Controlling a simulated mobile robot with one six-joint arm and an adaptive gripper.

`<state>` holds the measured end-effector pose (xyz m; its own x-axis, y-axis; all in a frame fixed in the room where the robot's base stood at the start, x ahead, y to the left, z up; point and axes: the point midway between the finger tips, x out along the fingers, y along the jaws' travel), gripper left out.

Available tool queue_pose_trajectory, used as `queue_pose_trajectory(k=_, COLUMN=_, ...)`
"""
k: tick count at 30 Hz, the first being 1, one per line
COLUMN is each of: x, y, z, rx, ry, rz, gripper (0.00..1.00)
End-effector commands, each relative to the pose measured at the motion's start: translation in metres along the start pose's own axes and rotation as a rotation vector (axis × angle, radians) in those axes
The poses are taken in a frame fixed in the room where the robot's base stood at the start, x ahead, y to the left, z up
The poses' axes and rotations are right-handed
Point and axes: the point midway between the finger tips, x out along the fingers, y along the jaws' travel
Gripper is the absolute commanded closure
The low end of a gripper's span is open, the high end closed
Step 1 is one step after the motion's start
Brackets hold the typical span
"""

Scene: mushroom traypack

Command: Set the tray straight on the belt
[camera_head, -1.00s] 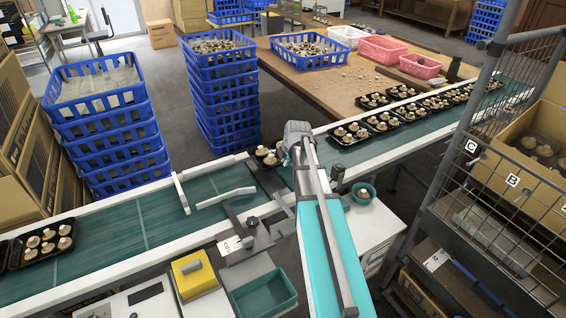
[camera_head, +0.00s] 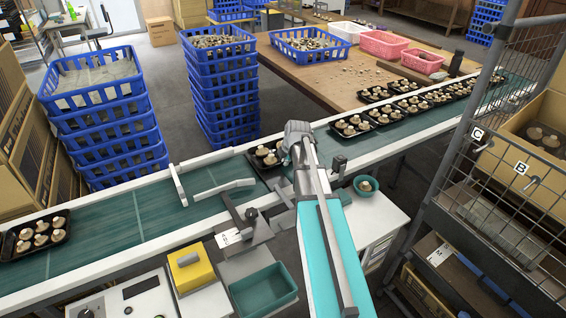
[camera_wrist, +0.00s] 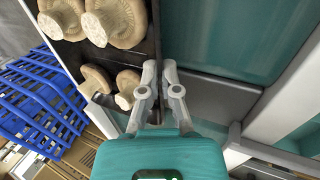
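A black tray of brown mushrooms (camera_head: 258,168) is on the green belt (camera_head: 150,212), just left of my gripper (camera_head: 298,135), which partly hides it. The head view does not clearly show its angle. In the wrist view the tray's dark side wall (camera_wrist: 157,30) runs between the two close-set fingers of my gripper (camera_wrist: 160,72). The fingers look closed on that wall. Several mushrooms (camera_wrist: 122,20) lie in the tray on the left side of that view, and bare green belt (camera_wrist: 225,40) is to the right.
Several filled trays (camera_head: 353,126) line the belt at right, and another tray (camera_head: 62,236) is at far left. A white guide bar (camera_head: 224,190) and an upright guide (camera_head: 178,186) stand over the belt. Blue crate stacks (camera_head: 110,140) stand behind. A wire cage cart (camera_head: 470,150) is at right.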

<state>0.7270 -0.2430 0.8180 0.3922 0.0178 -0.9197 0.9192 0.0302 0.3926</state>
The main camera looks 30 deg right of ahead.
Motion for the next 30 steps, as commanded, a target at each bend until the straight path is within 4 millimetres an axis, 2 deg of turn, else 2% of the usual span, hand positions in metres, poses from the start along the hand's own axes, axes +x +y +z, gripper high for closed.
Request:
queue_pose_trajectory(k=17, x=0.0045, y=-0.0018, z=0.0, rx=0.0, ry=0.0, rz=0.0, gripper=1.0)
queue_pose_trajectory(k=18, x=0.0038, y=-0.0016, z=0.0, rx=0.0, ry=0.0, rz=0.0, gripper=0.91)
queue_pose_trajectory(k=24, x=0.0036, y=-0.0015, z=0.0, rx=0.0, ry=0.0, rz=0.0, gripper=0.54)
queue_pose_trajectory(k=25, x=0.0036, y=-0.0015, z=0.0, rx=0.0, ry=0.0, rz=0.0, gripper=0.51)
queue_pose_trajectory(k=30, x=0.0037, y=-0.0014, z=-0.0001, rx=0.0, ry=0.0, rz=0.0, gripper=0.51)
